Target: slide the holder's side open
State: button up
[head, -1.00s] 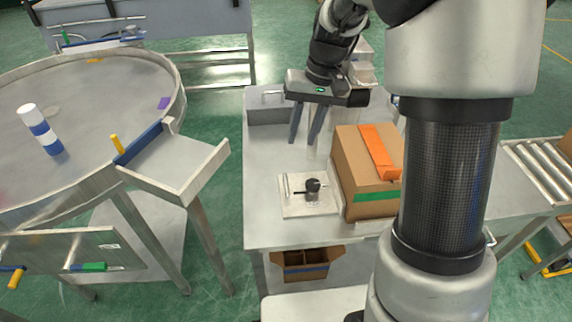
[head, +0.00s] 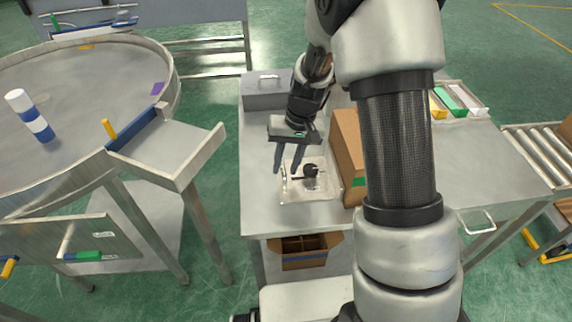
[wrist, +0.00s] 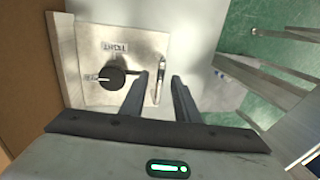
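The holder (head: 318,192) is a pale metal plate on the bench with a black round knob (head: 311,170) and its lever. It also shows in the wrist view (wrist: 95,40), with a small printed label above the knob (wrist: 112,78). A thin upright metal handle (wrist: 160,88) stands along the holder's side. My gripper (head: 285,172) is open above that side. In the wrist view my gripper's fingertips (wrist: 160,77) lie on either side of the handle. Whether either finger touches it I cannot tell.
A cardboard box (head: 347,150) stands close to the right of the holder, partly hidden by my arm. A grey lidded case (head: 266,92) sits at the back of the bench (head: 262,215). A partitioned carton (head: 305,262) is below the front edge. The bench left of the holder is clear.

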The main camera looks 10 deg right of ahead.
jog(key=shift+c, duration=0.2)
grip_shut()
jog(key=shift+a, duration=0.1)
jog(key=a, duration=0.6)
jog(key=shift+o, duration=0.2)
grip_release()
